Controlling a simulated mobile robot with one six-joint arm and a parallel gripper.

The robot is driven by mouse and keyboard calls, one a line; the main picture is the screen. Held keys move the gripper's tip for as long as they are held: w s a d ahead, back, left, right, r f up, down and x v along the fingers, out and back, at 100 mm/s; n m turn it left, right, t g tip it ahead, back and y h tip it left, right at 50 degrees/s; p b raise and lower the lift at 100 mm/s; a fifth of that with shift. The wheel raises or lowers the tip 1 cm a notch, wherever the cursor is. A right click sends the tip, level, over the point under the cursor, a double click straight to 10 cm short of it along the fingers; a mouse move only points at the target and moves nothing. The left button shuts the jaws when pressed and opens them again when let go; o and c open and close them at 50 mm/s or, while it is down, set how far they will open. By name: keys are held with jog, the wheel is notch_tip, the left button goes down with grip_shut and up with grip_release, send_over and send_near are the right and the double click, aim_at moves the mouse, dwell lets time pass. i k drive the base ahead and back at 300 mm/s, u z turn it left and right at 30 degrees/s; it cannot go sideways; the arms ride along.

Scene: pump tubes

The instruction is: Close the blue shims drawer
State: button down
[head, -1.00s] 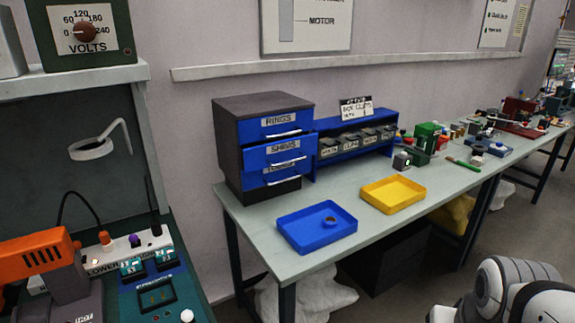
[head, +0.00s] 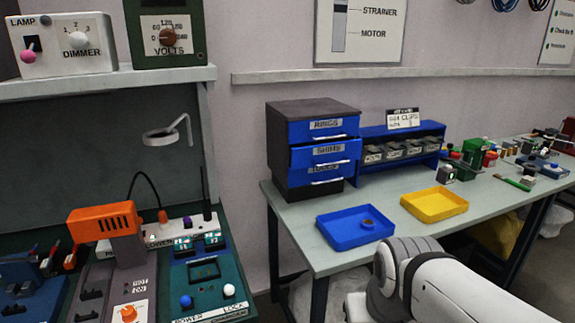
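The blue shims drawer (head: 326,152) is the middle drawer of a dark cabinet (head: 278,146) at the left end of the grey-green workbench in the head view. It sticks out past the blue rings drawer (head: 323,128) above it and partly covers the label of the blue drawer (head: 326,172) below. A silver handle runs along the lower front of the shims drawer. My arm shows at the bottom right, in front of the bench. My gripper is outside the frame.
A blue tray (head: 336,240) holding a small round part and a yellow tray (head: 425,214) lie on the bench in front of the cabinet. A blue clip rack (head: 437,137) stands right of it. An orange tool (head: 104,221) and control panels fill the left bench.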

aim_at(337, 151)
jog(key=i, duration=1)
jog(key=u, duration=0.05)
